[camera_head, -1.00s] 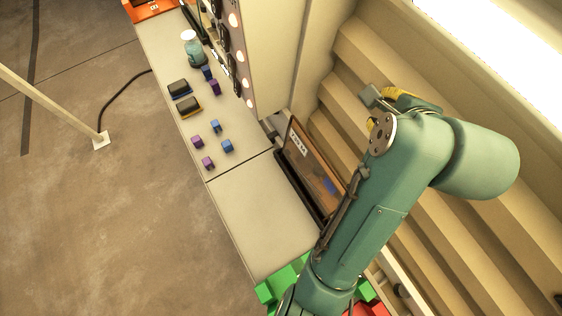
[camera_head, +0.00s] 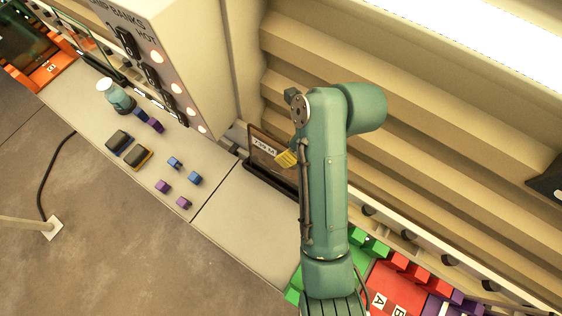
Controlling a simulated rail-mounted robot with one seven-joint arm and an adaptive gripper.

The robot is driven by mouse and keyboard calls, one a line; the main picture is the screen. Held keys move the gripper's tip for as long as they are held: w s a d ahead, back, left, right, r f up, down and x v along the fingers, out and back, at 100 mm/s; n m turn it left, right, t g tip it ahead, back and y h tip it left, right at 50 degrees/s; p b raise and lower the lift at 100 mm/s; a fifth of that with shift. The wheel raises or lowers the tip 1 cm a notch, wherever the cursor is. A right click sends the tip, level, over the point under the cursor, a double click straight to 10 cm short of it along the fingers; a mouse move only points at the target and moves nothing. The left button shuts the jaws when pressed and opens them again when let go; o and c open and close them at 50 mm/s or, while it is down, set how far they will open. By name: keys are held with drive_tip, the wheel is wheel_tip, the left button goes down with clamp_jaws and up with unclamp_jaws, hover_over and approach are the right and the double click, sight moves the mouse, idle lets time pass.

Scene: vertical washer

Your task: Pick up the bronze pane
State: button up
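A brown, bronze-tinted pane (camera_head: 262,146) with a white label stands upright in a dark slotted holder at the back of the counter, beside the ribbed wall. My arm hides its right part. A yellow ribbed part, which seems to belong to my gripper (camera_head: 286,158), shows at the left of my arm, overlapping the pane's right side in the picture. The rest of the gripper is hidden behind the arm. I cannot tell whether it touches the pane or how far its fingers are apart.
The light counter (camera_head: 240,215) in front of the holder is bare. Green blocks (camera_head: 368,243) and red blocks (camera_head: 410,266) sit at lower right.

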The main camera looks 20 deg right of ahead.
drive_tip(key=shift+f, duration=0.35)
idle(0.4)
clamp_jaws()
idle(0.5)
